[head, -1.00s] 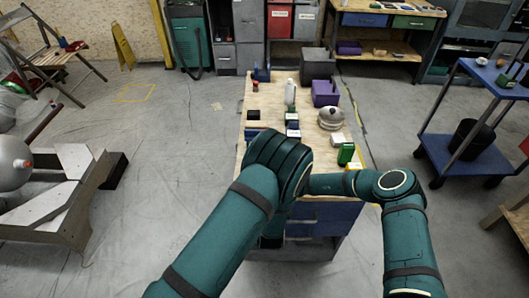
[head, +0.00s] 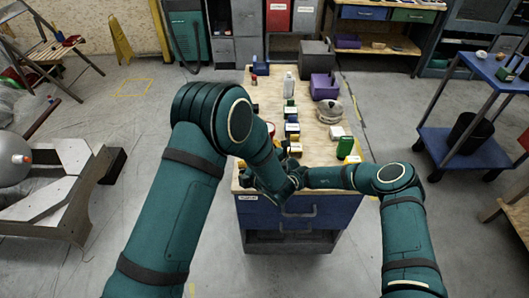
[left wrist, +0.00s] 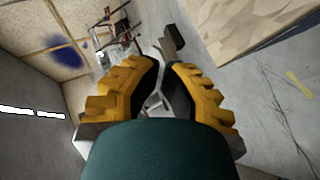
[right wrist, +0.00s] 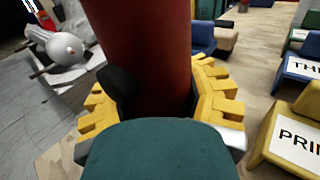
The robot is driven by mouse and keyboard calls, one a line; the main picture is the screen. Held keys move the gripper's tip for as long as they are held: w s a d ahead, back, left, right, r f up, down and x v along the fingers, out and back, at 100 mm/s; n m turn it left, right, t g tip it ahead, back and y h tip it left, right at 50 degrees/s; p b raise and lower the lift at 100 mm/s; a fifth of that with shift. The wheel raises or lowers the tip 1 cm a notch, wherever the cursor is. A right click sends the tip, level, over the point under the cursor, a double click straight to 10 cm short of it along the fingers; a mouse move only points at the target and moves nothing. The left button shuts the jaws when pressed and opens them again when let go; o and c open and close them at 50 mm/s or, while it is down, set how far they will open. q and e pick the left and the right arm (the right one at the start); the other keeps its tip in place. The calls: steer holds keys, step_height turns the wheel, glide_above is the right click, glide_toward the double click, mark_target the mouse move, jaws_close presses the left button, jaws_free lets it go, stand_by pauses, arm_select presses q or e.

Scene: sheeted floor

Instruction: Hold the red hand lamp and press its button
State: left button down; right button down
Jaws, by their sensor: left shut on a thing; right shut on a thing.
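The red hand lamp is the wide dark-red cylinder (right wrist: 145,45) between my right gripper's yellow fingers (right wrist: 155,100) in the right wrist view. That gripper is shut on it. In the head view only a small reddish part of the lamp (head: 270,128) shows behind my left forearm, so its button is hidden. My left gripper (head: 243,165) shows as a bit of yellow at the bench's left edge, mostly covered by my forearm.
The wooden bench top (head: 262,90) carries a white bottle (head: 289,85), a metal pot (head: 329,110), a purple bin (head: 324,87), a green box (head: 344,147) and several small labelled blocks. A blue cart (head: 465,155) stands right.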

arm_select(q)
steer(key=d+r+n+g+h, duration=0.5)
steer(key=r+n, duration=0.4)
steer(key=n, duration=0.4)
steer(key=shift+s+d+n+g+h, duration=0.25)
steer(key=shift+d+h, duration=0.55)
steer(key=shift+h, duration=0.4)
steer(key=shift+w, duration=0.1)
steer(key=w+f, duration=0.7)
steer(key=f, duration=0.2)
steer(key=shift+w+a, duration=0.15)
steer(key=shift+w, duration=0.2)
